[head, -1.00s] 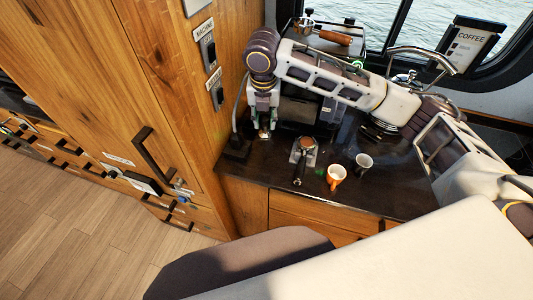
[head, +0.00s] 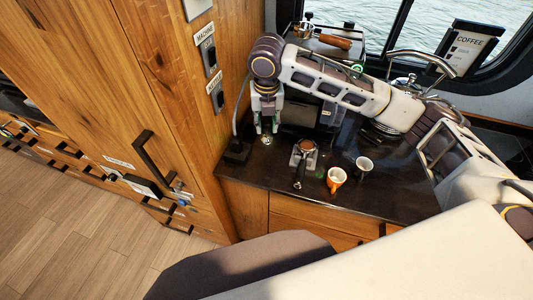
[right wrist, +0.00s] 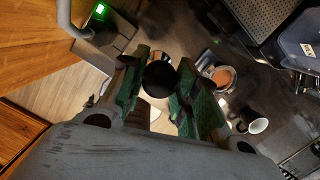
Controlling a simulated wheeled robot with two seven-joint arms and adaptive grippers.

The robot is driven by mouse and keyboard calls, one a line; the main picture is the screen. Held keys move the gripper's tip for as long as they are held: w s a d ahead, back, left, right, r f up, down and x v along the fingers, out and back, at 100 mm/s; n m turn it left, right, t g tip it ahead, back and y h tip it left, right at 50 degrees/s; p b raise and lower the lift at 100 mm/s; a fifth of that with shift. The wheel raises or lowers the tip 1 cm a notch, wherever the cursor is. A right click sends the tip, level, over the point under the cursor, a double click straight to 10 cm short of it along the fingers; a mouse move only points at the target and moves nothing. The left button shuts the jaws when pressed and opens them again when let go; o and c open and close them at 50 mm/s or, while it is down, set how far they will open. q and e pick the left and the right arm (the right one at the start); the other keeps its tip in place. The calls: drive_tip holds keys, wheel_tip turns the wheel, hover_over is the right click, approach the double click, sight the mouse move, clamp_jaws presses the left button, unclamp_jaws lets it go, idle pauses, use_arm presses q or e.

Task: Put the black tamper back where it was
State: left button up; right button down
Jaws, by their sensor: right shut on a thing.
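My right gripper (head: 267,128) is shut on the black tamper, above the dark counter beside the wooden wall. In the right wrist view, the round black top of the tamper (right wrist: 158,78) sits between the green finger pads of the gripper (right wrist: 160,90). In the head view the fingers hide most of the tamper, and its metal base shows faintly below them. I cannot tell whether the base touches the counter. My left gripper is not in view.
A portafilter (head: 304,150) rests in its stand right of the gripper. A small black box (head: 236,151) with a cable is close on the left. The counter's front edge (head: 285,187) is near.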

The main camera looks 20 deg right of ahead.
sight(266, 133)
drive_tip(key=shift+f, duration=2.4)
drive_tip(key=shift+f+p, duration=0.45)
drive_tip(key=shift+f, duration=2.05)
drive_tip(key=shift+f, duration=0.1)
drive_tip(key=c, duration=1.1)
unclamp_jaws()
drive_tip(key=r, duration=0.4)
drive_tip(key=s+r, duration=0.1)
drive_tip(key=r, duration=0.3)
drive_tip(key=r+b, duration=0.1)
drive_tip(key=r, duration=0.3)
drive_tip(key=shift+s+a, duration=0.2)
drive_tip(key=shift+s, duration=0.15)
